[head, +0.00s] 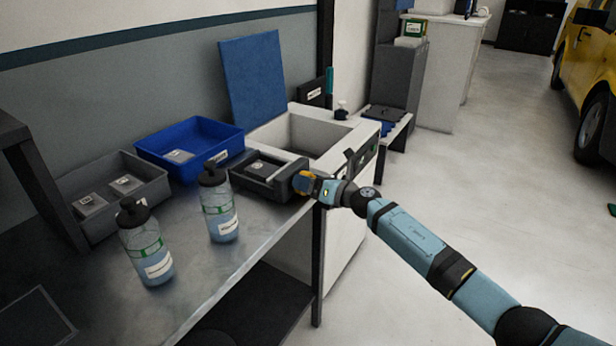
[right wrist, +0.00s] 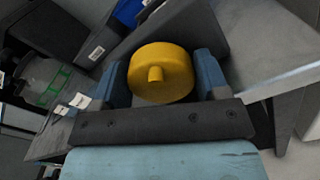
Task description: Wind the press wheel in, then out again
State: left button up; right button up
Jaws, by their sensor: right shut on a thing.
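The dark grey press (head: 290,184) stands at the right end of the bench. Its yellow wheel (right wrist: 160,73) with a short centre knob fills the middle of the right wrist view. In the head view only a small bit of the wheel (head: 303,181) shows at the press's right face. My right gripper (head: 312,184) is shut on the wheel, with one blue finger on each side of the rim in the wrist view. My left gripper is in neither view.
Two bottles (head: 221,218) of bluish liquid stand on the bench (head: 205,275). A blue bin (head: 228,137) and a grey bin (head: 160,186) lie behind them. A white unit with a basin (head: 285,128) and raised blue lid (head: 252,75) stands beyond the press.

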jog(key=o, duration=0.9)
pick_arm(q)
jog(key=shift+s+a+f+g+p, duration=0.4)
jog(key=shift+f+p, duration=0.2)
jog(key=shift+p, duration=0.4)
pick_arm(e)
jog(key=v, duration=1.4)
